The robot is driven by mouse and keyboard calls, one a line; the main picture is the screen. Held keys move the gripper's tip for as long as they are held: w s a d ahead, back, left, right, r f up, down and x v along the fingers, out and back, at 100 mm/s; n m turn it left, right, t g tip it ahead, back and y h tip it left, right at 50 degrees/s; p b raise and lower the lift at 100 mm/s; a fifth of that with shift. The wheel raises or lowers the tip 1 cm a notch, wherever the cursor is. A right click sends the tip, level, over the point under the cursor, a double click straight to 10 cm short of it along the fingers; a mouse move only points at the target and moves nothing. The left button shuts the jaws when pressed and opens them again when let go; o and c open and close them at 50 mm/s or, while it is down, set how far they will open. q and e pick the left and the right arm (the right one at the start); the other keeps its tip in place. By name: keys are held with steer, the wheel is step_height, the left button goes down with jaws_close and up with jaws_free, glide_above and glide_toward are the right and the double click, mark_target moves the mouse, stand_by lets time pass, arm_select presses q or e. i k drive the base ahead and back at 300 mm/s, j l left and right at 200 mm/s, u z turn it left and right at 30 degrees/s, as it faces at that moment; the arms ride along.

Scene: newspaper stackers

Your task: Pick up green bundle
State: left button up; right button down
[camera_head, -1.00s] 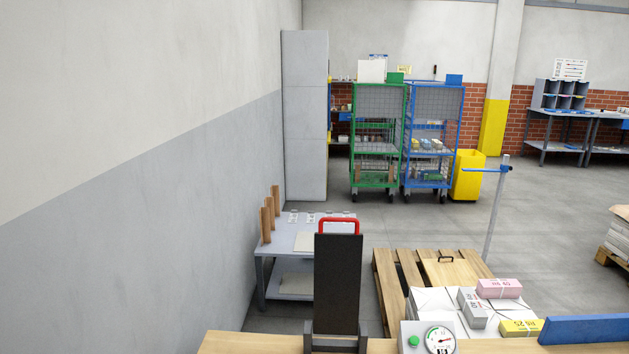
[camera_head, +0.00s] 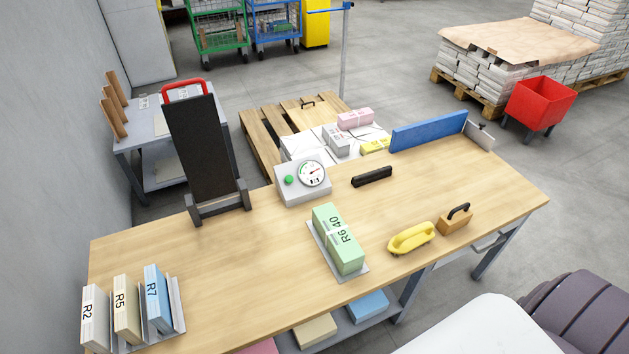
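The green bundle (camera_head: 338,239), marked R6 40 and tied with a white band, lies on a thin grey plate (camera_head: 359,273) near the middle of the wooden table (camera_head: 262,260). It lies with its long side running from back to front. Nothing touches it from above. Neither of my grippers shows in the head view, so I cannot see whether they hold anything.
A gauge box (camera_head: 302,184) stands behind the bundle. A yellow-handled tool (camera_head: 411,238) and a wooden block with a black handle (camera_head: 455,219) lie to its right. A black upright board (camera_head: 201,150) and bundles R2, R5 and R7 (camera_head: 158,299) are at left. Table between them is clear.

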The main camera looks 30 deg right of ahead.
mark_target(345, 250)
steer(key=z, duration=1.05)
